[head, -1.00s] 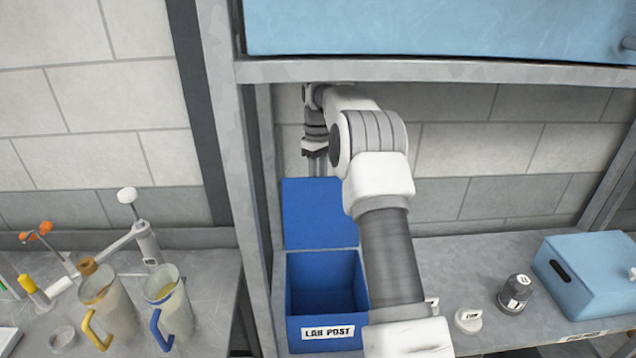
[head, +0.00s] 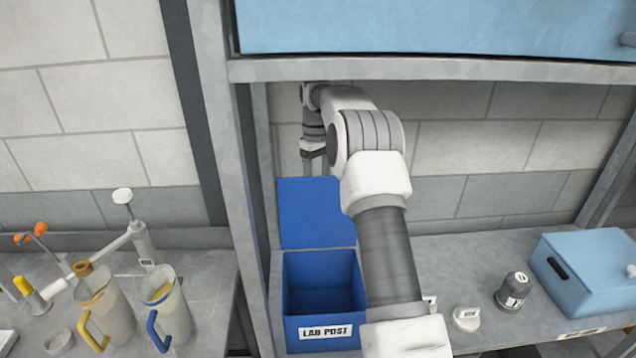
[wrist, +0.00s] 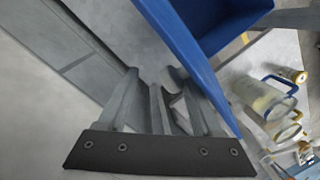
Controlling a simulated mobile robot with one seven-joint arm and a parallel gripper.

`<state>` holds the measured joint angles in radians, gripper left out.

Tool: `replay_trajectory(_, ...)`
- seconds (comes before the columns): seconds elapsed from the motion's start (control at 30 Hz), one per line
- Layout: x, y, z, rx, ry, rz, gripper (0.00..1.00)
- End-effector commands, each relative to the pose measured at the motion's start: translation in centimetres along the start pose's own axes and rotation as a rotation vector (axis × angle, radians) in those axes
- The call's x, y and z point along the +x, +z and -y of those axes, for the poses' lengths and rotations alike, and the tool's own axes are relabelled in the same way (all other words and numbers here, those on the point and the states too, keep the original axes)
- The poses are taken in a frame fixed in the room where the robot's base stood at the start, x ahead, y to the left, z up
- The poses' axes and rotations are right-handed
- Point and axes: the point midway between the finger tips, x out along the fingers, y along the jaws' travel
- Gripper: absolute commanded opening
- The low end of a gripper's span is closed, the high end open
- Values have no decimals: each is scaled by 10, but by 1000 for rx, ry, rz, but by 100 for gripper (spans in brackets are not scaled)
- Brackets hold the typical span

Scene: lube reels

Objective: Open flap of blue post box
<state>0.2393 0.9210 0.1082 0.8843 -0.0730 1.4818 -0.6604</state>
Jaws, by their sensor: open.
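The blue post box (head: 322,290) stands on the shelf in the head view, with a "LAB POST" label on its front. Its flap (head: 315,213) stands raised at the back edge, and the inside shows empty. My gripper (head: 313,165) is behind the top of the flap, near the back wall, pointing down, its fingertips partly hidden by the flap. In the wrist view the open fingers (wrist: 165,100) are beside the flap (wrist: 190,55), seen as a blue slanted panel. I cannot tell whether they touch it.
A grey upright post (head: 235,170) stands left of the box, and a blue cabinet (head: 430,25) hangs above. A light blue box (head: 590,275), a dark jar (head: 513,290) and a white knob (head: 466,318) are at right. Jugs (head: 165,305) stand at far left.

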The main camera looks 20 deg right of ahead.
Motion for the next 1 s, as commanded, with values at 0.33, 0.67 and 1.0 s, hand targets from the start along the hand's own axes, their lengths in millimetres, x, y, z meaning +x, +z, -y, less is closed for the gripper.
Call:
replay_trajectory(0.33,-37,-2,-1,0,2,-3,67)
replay_trajectory(0.67,-67,-1,-2,0,0,2,67)
replay_trajectory(1.0,-73,-1,-1,0,-1,2,67)
